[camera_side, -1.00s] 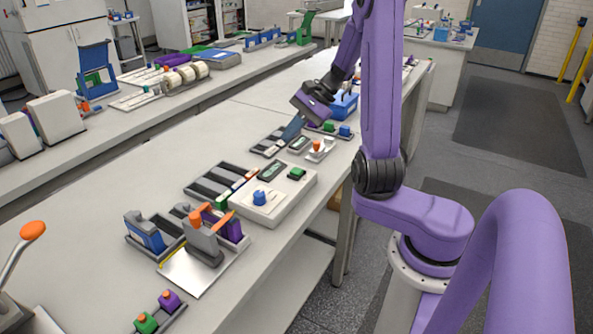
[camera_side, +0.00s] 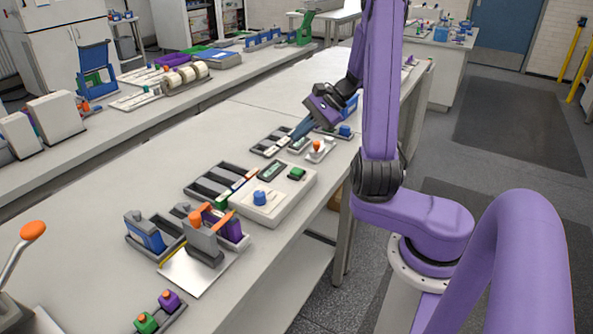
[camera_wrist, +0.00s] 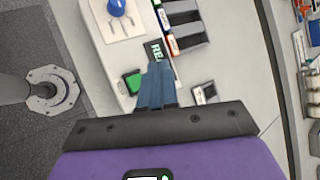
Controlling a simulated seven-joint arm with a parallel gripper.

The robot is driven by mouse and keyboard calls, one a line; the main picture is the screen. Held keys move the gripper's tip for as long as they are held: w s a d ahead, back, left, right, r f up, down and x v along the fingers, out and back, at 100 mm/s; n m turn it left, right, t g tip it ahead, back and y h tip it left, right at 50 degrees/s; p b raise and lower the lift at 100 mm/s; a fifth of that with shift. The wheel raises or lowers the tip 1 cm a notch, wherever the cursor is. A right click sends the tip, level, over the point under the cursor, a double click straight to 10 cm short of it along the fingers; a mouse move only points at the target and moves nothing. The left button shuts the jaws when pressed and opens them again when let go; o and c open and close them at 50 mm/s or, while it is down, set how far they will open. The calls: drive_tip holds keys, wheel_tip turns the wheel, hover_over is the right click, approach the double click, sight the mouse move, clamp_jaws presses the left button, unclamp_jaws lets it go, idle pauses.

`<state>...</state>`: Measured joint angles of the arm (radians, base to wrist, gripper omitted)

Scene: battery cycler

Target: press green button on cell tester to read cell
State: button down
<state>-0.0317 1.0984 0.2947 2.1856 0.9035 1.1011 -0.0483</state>
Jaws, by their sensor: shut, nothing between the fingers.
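The cell tester (camera_side: 285,205) is a white box on the bench with a small dark display (camera_side: 271,171), a green button (camera_side: 297,173) and a blue knob (camera_side: 261,197). In the wrist view the green button (camera_wrist: 133,82) lies left of my fingertips, and the lit display (camera_wrist: 154,48) is just ahead of them, partly covered. My gripper (camera_side: 297,136) has blue fingers, shut and empty. In the side view it is tilted down behind the tester, toward the far end of the bench. The fingertips appear apart from the button.
A grey slotted rack holding cells (camera_side: 212,180) adjoins the tester's left side. A small white device with an orange knob (camera_side: 317,148) stands behind the tester, near my fingers. A fixture with an orange top (camera_side: 197,225) stands in front. Open bench lies to the left.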

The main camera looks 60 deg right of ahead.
sight(300, 170)
drive_tip(key=shift+f, duration=3.75)
drive_tip(key=shift+f, duration=0.2)
drive_tip(key=shift+f, duration=0.25)
drive_tip(key=shift+f, duration=0.5)
drive_tip(key=shift+r, duration=0.95)
drive_tip(key=shift+r, duration=0.1)
drive_tip(key=shift+r, duration=2.4)
